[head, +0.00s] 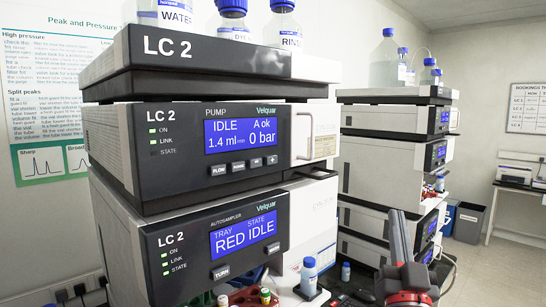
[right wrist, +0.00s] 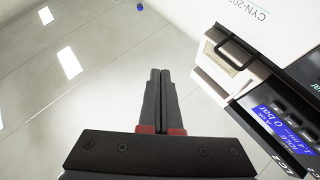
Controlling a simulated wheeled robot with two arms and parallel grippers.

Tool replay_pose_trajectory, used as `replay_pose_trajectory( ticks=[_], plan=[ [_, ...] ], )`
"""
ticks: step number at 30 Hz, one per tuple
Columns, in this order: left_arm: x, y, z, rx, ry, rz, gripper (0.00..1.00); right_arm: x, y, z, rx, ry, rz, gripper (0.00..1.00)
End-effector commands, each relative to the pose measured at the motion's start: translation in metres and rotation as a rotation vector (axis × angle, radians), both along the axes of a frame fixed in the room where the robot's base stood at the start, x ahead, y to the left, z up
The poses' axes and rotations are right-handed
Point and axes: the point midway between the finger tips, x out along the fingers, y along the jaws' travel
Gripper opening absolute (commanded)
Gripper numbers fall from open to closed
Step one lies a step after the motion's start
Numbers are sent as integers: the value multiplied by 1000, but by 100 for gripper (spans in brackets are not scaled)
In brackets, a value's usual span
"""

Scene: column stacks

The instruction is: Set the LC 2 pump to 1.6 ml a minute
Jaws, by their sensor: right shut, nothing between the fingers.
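The LC 2 pump (head: 130,150) is the dark-fronted unit below the stack's top tray. Its blue display (head: 240,136) reads IDLE, A ok, 1.4 ml/min and 0 bar. A row of small buttons lies under the display, from the FLOW button (head: 219,170) at the left to a plus button (head: 272,160) at the right. The display also shows, turned, in the right wrist view (right wrist: 283,125). My right gripper (head: 397,214) is shut and empty, to the right of the stack and apart from the pump. Its fingers (right wrist: 160,72) point over the floor. My left gripper is not in view.
The LC 2 autosampler (head: 160,240) sits below the pump; its display reads TRAY RED, STATE IDLE. Blue-capped bottles (head: 232,20) stand on top. A handle (head: 311,135) projects at the pump's right. Vials (head: 309,275) stand low in front. A second stack (head: 385,120) stands behind right.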

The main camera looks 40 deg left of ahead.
Motion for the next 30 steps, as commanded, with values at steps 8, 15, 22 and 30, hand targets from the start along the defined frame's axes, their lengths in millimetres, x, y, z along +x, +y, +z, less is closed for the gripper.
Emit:
replay_pose_trajectory(
  ticks=[8, 15, 22, 30],
  plan=[
    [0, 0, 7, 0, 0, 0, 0, -89, 40, 94, 72, 382, 202, 0],
    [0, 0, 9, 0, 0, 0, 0, -138, 43, 104, 82, 596, 317, 0],
    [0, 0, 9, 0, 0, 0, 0, -145, 43, 102, 80, 631, 334, 0],
    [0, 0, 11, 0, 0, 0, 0, -144, 46, 103, 78, 630, 333, 0]
  ],
)
